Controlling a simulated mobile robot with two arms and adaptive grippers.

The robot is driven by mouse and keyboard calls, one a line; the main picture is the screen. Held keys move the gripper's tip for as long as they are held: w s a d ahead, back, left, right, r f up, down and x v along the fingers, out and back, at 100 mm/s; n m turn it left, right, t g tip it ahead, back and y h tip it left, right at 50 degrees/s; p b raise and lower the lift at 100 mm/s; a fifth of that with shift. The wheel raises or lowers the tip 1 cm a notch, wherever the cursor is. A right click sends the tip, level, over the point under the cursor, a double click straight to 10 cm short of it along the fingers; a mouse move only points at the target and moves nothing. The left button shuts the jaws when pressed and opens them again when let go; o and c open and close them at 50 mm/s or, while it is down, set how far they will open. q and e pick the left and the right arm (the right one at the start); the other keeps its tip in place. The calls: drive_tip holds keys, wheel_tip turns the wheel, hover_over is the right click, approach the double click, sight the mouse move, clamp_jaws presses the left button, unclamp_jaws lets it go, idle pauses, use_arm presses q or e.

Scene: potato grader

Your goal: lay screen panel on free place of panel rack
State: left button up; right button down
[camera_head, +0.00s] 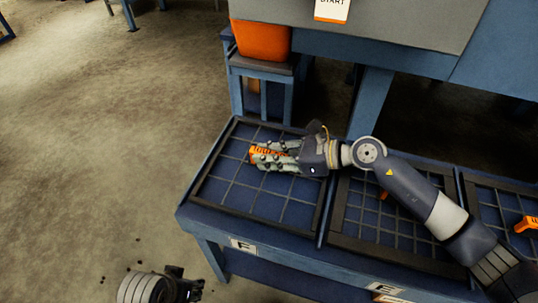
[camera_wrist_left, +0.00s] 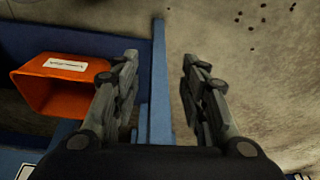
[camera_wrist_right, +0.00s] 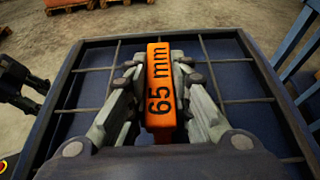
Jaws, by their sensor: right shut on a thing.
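The screen panel (camera_head: 222,193) is a dark-framed square grid with an orange handle marked "65 mm" (camera_wrist_right: 160,78). My right gripper (camera_head: 263,156) is shut on this handle, with its fingers on both sides. The panel lies level over the left end place, labelled F, of the blue panel rack (camera_head: 197,218); I cannot tell whether a small gap remains beneath it. My left gripper (camera_wrist_left: 160,60) is open and empty, away from the panel; only part of it shows at the bottom of the head view (camera_head: 180,285).
Place E, beside F, holds another grid panel (camera_head: 350,205) with an orange handle, partly hidden by my right arm. A further panel (camera_head: 490,212) lies to the right. An orange bin (camera_head: 262,40) stands behind the rack. Open floor lies left.

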use_arm(q)
drive_tip(key=shift+r, duration=0.35)
drive_tip(key=shift+s+r+b, duration=0.25)
drive_tip(key=shift+r+b, duration=0.05)
use_arm(e)
drive_tip(key=shift+f, duration=0.25)
